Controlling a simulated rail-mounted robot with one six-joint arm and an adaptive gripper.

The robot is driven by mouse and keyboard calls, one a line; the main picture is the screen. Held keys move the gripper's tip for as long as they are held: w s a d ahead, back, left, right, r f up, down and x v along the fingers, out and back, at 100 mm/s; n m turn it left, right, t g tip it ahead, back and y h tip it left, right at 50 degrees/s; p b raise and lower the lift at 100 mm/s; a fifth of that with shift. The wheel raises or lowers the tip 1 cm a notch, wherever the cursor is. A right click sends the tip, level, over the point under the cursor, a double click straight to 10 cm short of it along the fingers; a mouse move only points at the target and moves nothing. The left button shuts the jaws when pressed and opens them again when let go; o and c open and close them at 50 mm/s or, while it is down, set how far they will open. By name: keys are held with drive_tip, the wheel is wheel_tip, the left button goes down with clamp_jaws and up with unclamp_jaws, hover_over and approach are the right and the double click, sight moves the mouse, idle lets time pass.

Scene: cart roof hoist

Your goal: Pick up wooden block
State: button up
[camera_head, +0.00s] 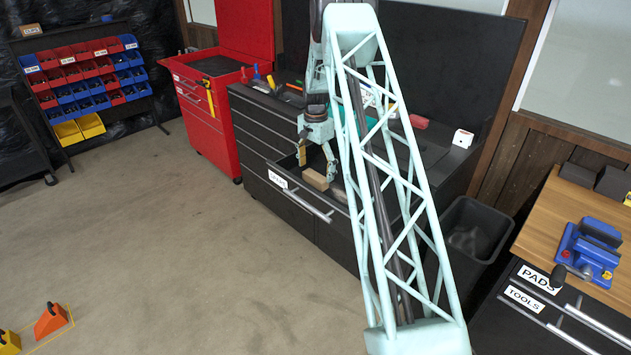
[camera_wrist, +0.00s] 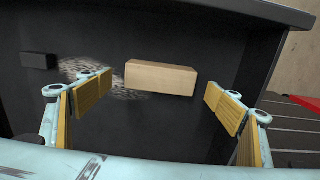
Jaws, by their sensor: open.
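The wooden block (camera_wrist: 160,78) is a light tan rectangular bar. In the wrist view it lies on the dark floor of an open drawer (camera_wrist: 215,45), centred ahead of my gripper (camera_wrist: 158,105). My gripper is open, with a yellow-padded finger to each side of the block and a gap between pads and block. In the head view my gripper (camera_head: 318,165) points down over the open drawer of the black cabinet, and the block (camera_head: 315,180) shows between its fingers.
A small dark block (camera_wrist: 40,61) and a grey bristly patch (camera_wrist: 95,75) lie in the drawer left of the wooden block. The drawer walls stand close around. A red tool cart (camera_head: 205,120) is to the left, and a black bin (camera_head: 470,240) to the right.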

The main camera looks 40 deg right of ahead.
sight(316, 175)
drive_tip(key=shift+f, duration=1.75)
drive_tip(key=shift+c, duration=0.7)
drive_tip(key=c, duration=0.8)
